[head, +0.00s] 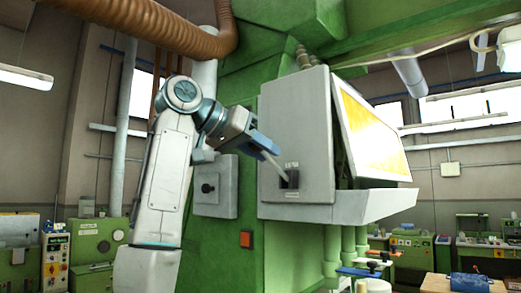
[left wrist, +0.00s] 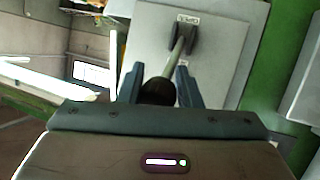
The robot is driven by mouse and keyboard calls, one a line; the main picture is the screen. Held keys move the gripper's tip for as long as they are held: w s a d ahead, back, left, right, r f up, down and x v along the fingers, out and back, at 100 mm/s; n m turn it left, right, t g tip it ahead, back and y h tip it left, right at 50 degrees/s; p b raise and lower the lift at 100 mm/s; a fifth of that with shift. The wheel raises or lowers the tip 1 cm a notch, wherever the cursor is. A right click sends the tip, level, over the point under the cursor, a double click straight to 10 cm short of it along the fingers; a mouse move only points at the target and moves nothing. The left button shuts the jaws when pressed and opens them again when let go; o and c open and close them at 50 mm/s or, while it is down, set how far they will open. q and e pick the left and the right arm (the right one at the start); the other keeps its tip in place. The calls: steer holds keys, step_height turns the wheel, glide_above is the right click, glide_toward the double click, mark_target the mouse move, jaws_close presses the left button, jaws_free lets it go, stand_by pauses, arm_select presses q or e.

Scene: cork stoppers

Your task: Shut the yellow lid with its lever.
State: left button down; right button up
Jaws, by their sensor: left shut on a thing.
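The yellow lid (head: 372,135) is a slanted panel with a pale frame on the right of the grey housing (head: 292,115). A dark wedge-shaped gap shows between the lid's lower left edge and the housing. The lever (head: 277,168) is a pale rod rising from a dark slot in the housing's side, tilted up and left in the head view. My left gripper (head: 259,146) is shut on its outer end. In the left wrist view, the lever's dark knob (left wrist: 158,92) sits between the fingers (left wrist: 159,72), and the rod runs to the slot. My right gripper is out of view.
The housing is mounted on a large green machine (head: 225,240). A grey switch box (head: 213,187) and an orange button (head: 246,239) are on the machine near my arm. A brown ribbed hose (head: 150,22) hangs above. Benches stand in the right background.

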arm_select(q)
steer(key=shift+d, duration=0.1)
stand_by(0.4)
steer(key=c, duration=1.1)
jaws_free()
steer(key=shift+s+d, duration=0.1)
steer(key=shift+s, duration=0.05)
steer(key=b+v, duration=0.4)
steer(key=v, duration=0.6)
steer(key=shift+s+a+r, duration=0.15)
steer(key=shift+s+a, duration=0.1)
steer(key=shift+a, duration=0.05)
